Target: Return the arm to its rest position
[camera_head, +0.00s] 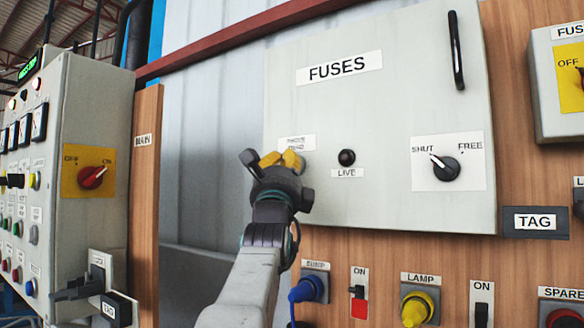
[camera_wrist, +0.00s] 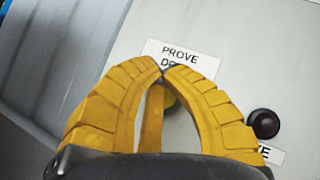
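My arm (camera_head: 250,265) reaches up from the bottom of the head view toward the grey FUSES box. My gripper (camera_head: 279,158) is at its end, in front of the left part of the box door, just below a small white label. Nothing is visibly held between the tips.
The FUSES box (camera_head: 390,105) has a black LIVE knob (camera_head: 346,157), a SHUT/FREE rotary switch (camera_head: 444,167) and a handle (camera_head: 456,50). A grey control cabinet (camera_head: 95,130) stands at left. A blue plug (camera_head: 305,289) and yellow plug (camera_head: 416,308) stick out below.

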